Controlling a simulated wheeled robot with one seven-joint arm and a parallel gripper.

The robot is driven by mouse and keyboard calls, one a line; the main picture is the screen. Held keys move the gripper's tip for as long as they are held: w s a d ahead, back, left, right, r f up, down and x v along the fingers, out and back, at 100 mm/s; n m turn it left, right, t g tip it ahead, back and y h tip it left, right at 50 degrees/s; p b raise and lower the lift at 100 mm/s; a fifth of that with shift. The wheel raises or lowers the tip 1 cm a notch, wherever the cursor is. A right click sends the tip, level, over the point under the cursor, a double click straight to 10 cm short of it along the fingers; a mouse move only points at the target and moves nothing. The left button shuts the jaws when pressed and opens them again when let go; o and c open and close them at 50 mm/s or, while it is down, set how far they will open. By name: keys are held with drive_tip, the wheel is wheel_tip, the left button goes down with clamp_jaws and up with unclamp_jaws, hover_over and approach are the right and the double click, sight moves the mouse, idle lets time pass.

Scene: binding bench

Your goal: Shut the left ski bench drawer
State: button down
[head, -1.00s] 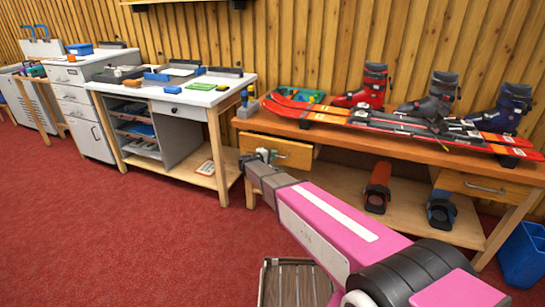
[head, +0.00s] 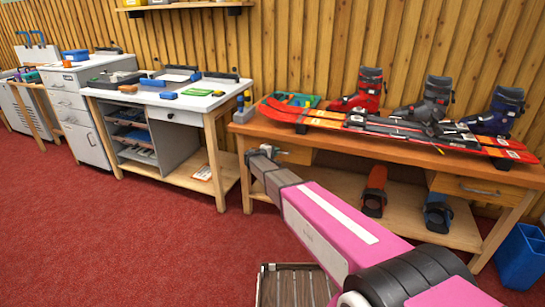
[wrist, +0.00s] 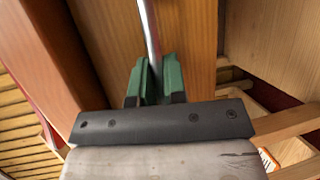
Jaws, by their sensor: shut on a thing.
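The ski bench (head: 330,135) has a left wooden drawer (head: 298,155) under its top, with its front mostly behind my gripper in the head view. The drawer looks close to flush with the bench frame; any small gap is too small to tell. My gripper (head: 272,151) is at this drawer's front. In the wrist view my gripper's green fingers (wrist: 155,82) are shut on the metal bar handle (wrist: 149,35), with the wooden drawer front (wrist: 190,35) just beyond them.
Skis (head: 390,128) and several ski boots stand on the bench top. The bench's right drawer (head: 480,190) looks shut. A white workbench (head: 150,97) stands to the left, a blue bin (head: 521,256) at right. Red carpet (head: 120,245) is clear at left.

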drive_tip(key=shift+w, duration=0.2)
drive_tip(key=c, duration=1.5)
unclamp_jaws()
drive_tip(key=shift+o, duration=0.2)
drive_tip(key=v, duration=1.1)
drive_tip(key=shift+d, duration=0.1)
